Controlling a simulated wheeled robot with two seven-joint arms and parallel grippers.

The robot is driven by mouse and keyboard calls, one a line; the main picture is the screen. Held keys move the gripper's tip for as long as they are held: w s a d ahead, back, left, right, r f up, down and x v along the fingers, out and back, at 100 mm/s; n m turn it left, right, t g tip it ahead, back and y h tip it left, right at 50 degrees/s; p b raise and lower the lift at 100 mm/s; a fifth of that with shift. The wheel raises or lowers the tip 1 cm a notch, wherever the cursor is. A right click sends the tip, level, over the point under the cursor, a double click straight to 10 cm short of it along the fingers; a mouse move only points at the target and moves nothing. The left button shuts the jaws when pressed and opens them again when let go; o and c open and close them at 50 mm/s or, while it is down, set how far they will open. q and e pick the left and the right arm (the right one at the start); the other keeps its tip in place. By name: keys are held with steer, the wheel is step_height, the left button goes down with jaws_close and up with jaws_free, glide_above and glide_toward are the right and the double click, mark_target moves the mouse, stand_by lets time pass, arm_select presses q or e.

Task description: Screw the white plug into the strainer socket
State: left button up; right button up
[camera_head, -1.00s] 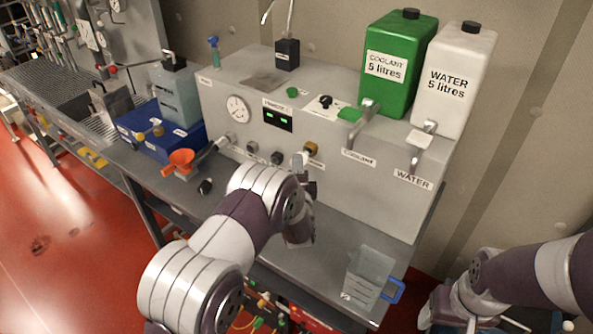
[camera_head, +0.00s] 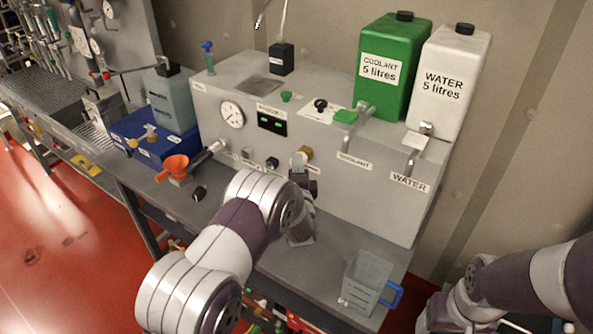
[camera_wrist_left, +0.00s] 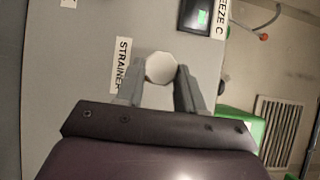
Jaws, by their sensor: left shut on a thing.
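The white plug (camera_head: 299,160) is in my left gripper (camera_head: 302,172), in front of the grey machine's panel. In the left wrist view, the plug's pale round end (camera_wrist_left: 160,67) sits between the two fingers (camera_wrist_left: 158,88). The STRAINER label (camera_wrist_left: 122,66) is on the panel just left of the plug. A brass fitting (camera_head: 306,152), which looks like the strainer socket, shows right behind the plug in the head view. The plug covers part of it, and I cannot tell whether they touch. My right gripper (camera_head: 455,310) is low at the right, its fingers unclear.
A clear jug (camera_head: 367,281) with a blue handle stands at the bench's front right. Green coolant (camera_head: 386,65) and white water (camera_head: 448,82) tanks stand on the machine.

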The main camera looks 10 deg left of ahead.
arm_select(q)
steer(key=m+t+b, duration=0.1)
steer(key=b, duration=0.1)
steer(key=m+t+b, duration=0.1)
steer(key=m, duration=0.1)
steer(key=shift+f+b, duration=0.25)
steer(key=shift+b, duration=0.1)
steer(key=m+b, duration=0.1)
steer(key=m+t+b, duration=0.1)
steer(key=b, duration=0.1)
steer(key=m+b, duration=0.1)
steer(key=shift+w+a+f+m+t+h, duration=0.15)
steer(key=shift+f+m+t+h, duration=0.1)
steer(key=shift+m+t+h, duration=0.15)
